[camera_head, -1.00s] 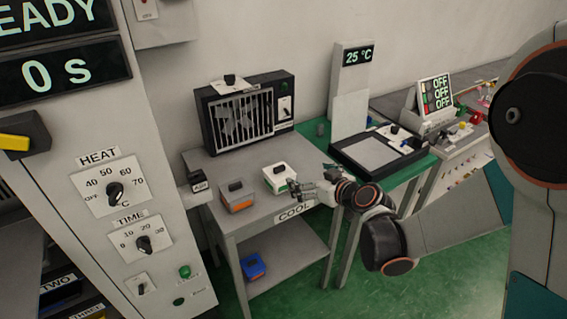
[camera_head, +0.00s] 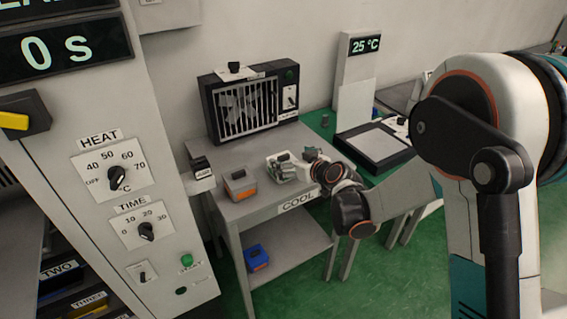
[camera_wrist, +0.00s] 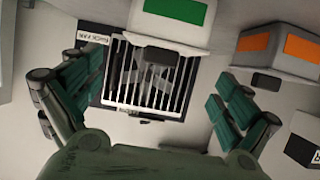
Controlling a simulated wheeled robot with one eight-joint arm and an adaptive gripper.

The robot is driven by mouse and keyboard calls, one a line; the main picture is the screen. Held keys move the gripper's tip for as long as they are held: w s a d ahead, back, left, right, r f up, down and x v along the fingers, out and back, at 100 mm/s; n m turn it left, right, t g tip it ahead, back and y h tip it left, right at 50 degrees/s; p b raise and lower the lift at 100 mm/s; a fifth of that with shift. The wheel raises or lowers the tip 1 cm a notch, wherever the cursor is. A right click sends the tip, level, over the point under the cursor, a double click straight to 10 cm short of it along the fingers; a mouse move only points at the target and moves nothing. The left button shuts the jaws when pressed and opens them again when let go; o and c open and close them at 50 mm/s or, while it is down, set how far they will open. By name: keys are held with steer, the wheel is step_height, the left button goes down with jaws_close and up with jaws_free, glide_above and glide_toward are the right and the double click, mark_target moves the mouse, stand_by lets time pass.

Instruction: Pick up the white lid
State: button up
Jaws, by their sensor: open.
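The white lid (camera_wrist: 140,40) tops a white box with a green label (camera_wrist: 180,10) in the wrist view, where the picture is upside down. The lid carries a black knob (camera_wrist: 162,57). My gripper (camera_wrist: 155,88) is open, with one finger on either side of the knob's line and nothing between them. In the head view my gripper (camera_head: 288,164) is at the lidded box on the grey table marked COOL and hides much of it. I cannot tell whether the fingers touch the lid.
A similar box with an orange label (camera_head: 240,186) stands just left on the COOL table (camera_head: 250,212). A caged fan (camera_head: 250,104) stands behind. A blue box (camera_head: 257,258) is on the lower shelf. A control cabinet (camera_head: 120,150) rises at left.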

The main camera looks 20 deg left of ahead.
mark_target(285, 156)
steer(key=b+x, duration=0.1)
steer(key=x, duration=0.2)
steer(key=shift+w+a+f, duration=0.1)
steer(key=shift+w+a, duration=0.2)
steer(key=c, duration=1.1)
steer(key=shift+c, duration=0.2)
